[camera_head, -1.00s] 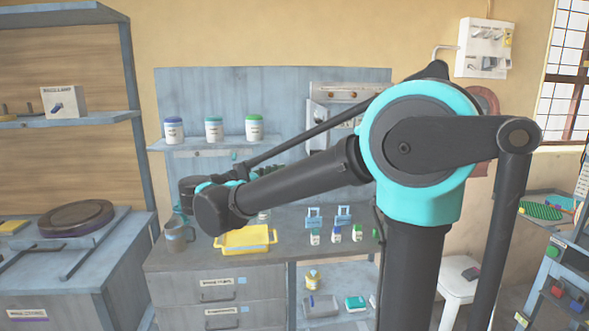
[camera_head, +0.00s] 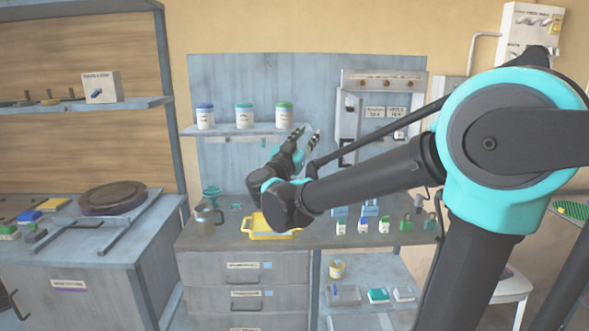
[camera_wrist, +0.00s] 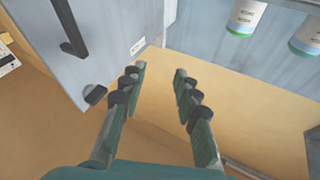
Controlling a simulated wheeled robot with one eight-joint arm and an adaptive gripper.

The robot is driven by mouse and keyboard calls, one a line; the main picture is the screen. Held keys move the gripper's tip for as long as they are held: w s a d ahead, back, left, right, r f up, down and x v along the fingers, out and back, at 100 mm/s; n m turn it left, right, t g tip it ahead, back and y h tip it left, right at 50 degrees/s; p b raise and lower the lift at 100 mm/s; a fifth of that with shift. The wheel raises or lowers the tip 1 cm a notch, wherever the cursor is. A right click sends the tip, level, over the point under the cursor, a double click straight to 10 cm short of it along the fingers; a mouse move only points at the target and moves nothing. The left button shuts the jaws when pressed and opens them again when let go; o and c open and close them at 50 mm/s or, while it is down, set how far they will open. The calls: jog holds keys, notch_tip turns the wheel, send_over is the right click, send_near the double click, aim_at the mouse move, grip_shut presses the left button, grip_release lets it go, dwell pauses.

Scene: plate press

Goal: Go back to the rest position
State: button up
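My gripper (camera_head: 306,137) is raised above the workbench, in front of the blue back panel and to the right of the shelf jars. In the wrist view my gripper (camera_wrist: 159,80) has its two fingers spread apart with nothing between them. My arm reaches in from the right of the head view and partly hides the bench.
A yellow tray (camera_head: 259,235) and a grey mug (camera_head: 205,222) stand on the workbench (camera_head: 200,244). Jars (camera_head: 244,115) line the shelf above. A grey cabinet (camera_head: 350,115) hangs on the panel. Small bottles (camera_head: 384,226) and padlocks (camera_head: 406,223) stand at the right.

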jog(key=s+a+f+n+g+y, duration=0.1)
jog(key=s+f+n+g+y, duration=0.1)
jog(key=f+n+y, duration=0.55)
jog(key=s+f+n+g+y, duration=0.2)
jog(key=f+n+g+y, duration=0.15)
jog(key=f+y, duration=0.6)
jog(key=s+d+f+m+g+h, duration=0.1)
jog(key=s+d+f+g+h, duration=0.2)
jog(key=s+d+f, duration=0.5)
jog(key=s+d+f+m+g+h, duration=0.2)
jog(key=s+d+f+g+h, duration=0.2)
jog(key=s+f, duration=0.9)
jog(key=d+f+g, duration=0.2)
jog(key=d+f, duration=0.1)
jog(key=d, duration=0.1)
jog(key=shift+s+f, duration=0.35)
jog(key=shift+s, duration=0.05)
